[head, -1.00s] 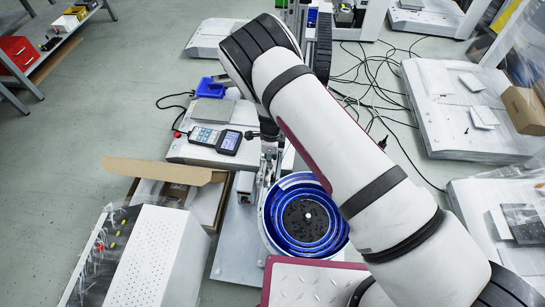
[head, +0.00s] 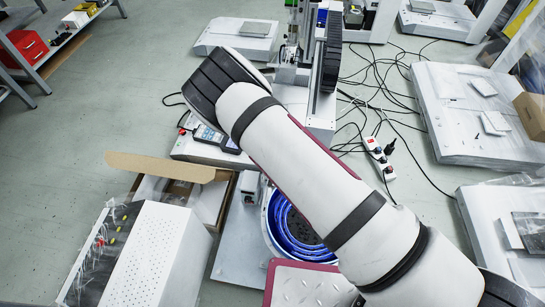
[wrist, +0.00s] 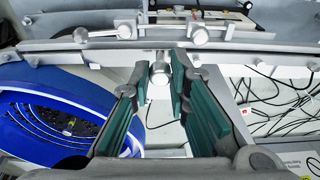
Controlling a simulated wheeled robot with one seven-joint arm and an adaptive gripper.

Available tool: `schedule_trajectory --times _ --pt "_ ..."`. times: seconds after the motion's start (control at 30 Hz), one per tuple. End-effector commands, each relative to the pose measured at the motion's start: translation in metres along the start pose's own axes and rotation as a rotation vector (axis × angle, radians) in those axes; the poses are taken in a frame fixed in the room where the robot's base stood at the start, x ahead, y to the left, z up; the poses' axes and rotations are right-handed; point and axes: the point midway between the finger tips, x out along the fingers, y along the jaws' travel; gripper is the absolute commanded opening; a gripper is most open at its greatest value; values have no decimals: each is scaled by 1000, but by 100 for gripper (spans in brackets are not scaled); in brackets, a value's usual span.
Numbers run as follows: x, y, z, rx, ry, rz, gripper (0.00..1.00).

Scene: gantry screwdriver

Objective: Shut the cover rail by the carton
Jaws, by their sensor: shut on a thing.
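In the wrist view my gripper (wrist: 163,62) has its two green-padded fingers closed around a small round metal knob (wrist: 159,74). The knob sits just below a long grey rail (wrist: 262,46) that crosses the whole view. I cannot tell for sure whether this is the cover rail, nor how far it stands from shut. The open brown carton (head: 160,166) lies left of the blue bowl in the head view. In that view my arm hides my gripper and the knob.
A blue round bowl (head: 283,222) is under my arm; it also shows at left in the wrist view (wrist: 38,88). Two more ball knobs sit on a bar above the rail. A white perforated box (head: 152,250) stands front left. Cables and a power strip (head: 379,158) lie right.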

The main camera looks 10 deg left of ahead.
Motion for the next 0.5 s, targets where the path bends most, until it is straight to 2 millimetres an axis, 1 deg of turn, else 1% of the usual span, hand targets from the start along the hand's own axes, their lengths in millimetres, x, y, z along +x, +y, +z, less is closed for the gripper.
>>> schedule_trajectory --times 0.03,0.07,0.1,0.13,0.4,0.5 --pt "-2 -2 2 -1 -5 -6 19" --pt "-2 -2 2 -1 -5 -6 26" --pt "-2 -2 2 -1 -5 -6 35" --pt "-2 -2 2 -1 -5 -6 37" --pt "-1 -1 1 0 -3 -3 37" --pt "-5 -1 2 -1 -4 -3 37"
